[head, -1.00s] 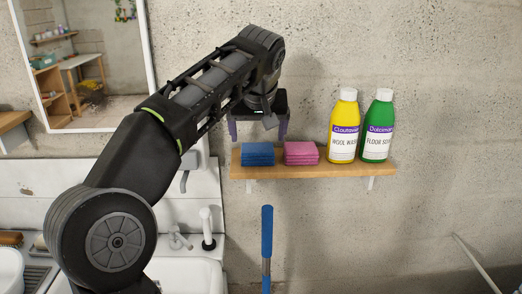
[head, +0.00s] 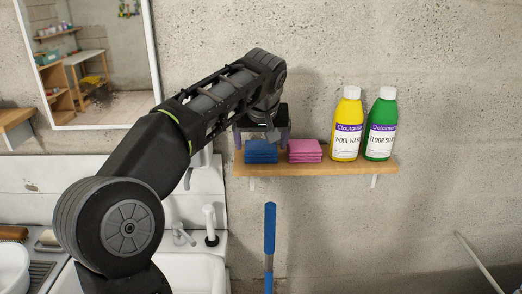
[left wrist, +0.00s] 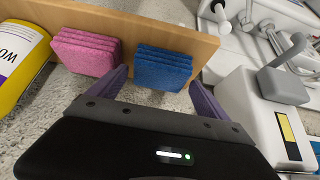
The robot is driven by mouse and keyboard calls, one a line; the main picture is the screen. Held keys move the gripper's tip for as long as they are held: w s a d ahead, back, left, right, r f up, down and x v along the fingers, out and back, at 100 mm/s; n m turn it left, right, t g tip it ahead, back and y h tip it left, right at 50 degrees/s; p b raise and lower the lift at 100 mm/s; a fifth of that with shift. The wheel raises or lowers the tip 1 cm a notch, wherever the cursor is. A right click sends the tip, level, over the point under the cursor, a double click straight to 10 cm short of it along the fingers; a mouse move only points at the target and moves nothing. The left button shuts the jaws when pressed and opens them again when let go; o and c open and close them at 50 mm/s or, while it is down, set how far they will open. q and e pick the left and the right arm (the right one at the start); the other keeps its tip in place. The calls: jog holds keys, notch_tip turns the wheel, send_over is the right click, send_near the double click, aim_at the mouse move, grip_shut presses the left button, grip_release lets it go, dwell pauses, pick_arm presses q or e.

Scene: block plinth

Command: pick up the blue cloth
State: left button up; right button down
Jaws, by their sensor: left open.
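The blue cloth (head: 261,152) lies folded in a stack at the left end of the wooden shelf (head: 330,168). In the left wrist view the blue cloth (left wrist: 162,68) lies ahead, between the lines of my two purple fingers. My left gripper (head: 262,139) is open and empty, just above the blue cloth. In the left wrist view the left gripper's fingers (left wrist: 205,82) are apart, one toward each side of the cloth. I cannot tell whether they touch it. My right gripper is not in view.
A folded pink cloth (head: 304,151) lies close to the right of the blue one. A yellow bottle (head: 346,125) and a green bottle (head: 380,125) stand further right on the shelf. A sink (head: 190,272) with taps is below left, and a blue handle (head: 270,235) stands below the shelf.

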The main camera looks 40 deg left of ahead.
aim_at(261, 145)
pick_arm(q)
jog(key=shift+x, duration=1.45)
jog(key=c, duration=1.1)
notch_tip(261, 145, up, 9)
jog(key=shift+r+p, duration=0.1)
jog(key=shift+p, duration=0.9)
jog(key=shift+r, duration=0.45)
